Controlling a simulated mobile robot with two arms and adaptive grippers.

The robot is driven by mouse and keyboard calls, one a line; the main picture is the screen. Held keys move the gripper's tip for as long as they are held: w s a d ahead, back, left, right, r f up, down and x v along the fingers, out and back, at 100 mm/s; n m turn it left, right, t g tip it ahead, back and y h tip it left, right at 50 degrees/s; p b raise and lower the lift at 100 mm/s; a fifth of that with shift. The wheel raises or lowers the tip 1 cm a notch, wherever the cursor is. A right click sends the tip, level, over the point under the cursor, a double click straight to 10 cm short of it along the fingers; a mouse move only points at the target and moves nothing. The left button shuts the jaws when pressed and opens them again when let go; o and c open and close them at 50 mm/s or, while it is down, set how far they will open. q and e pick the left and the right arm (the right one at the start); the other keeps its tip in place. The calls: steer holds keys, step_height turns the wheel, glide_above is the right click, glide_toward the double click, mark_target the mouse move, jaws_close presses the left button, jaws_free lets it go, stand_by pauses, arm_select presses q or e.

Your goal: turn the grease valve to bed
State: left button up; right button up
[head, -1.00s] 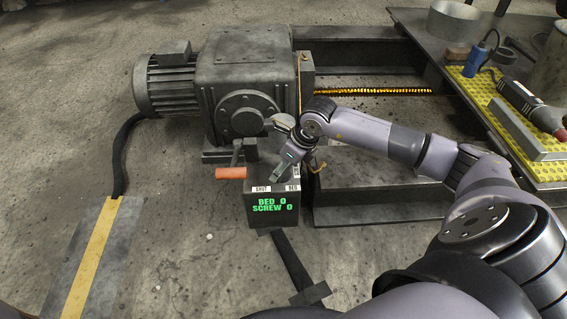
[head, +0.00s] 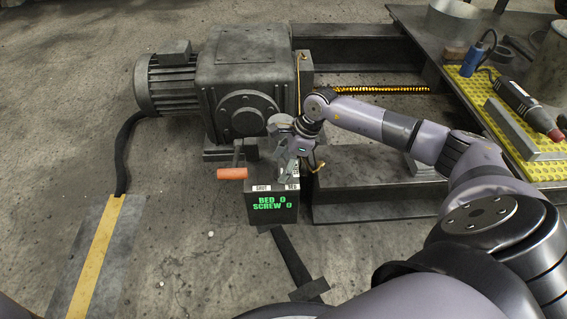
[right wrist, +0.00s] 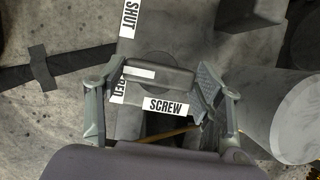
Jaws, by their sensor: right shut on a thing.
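The grease valve's dark knob (right wrist: 160,76) has a white stripe and sits on top of the grey valve box. In the right wrist view it is between the fingers of my right gripper (head: 288,170), which is shut on it. The stripe lies on the knob's left part, toward the partly covered BED label (right wrist: 118,88). The SHUT label (right wrist: 128,18) is above and the SCREW label (right wrist: 165,105) below. In the head view my gripper hides the knob. The box's display (head: 271,202) reads BED 0, SCREW 0 in green. My left gripper is not in view.
A lever with an orange grip (head: 232,173) stands left of the box. A grey gearbox and motor (head: 245,75) are behind it. A steel frame (head: 375,178) runs to the right. A table with a yellow mat (head: 470,90) and tools is at the right. Open floor lies left.

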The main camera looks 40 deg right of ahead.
stand_by(0.4)
steer(key=o, duration=1.1)
steer(key=shift+o, duration=0.2)
steer(key=v, duration=1.2)
steer(key=shift+a, duration=0.15)
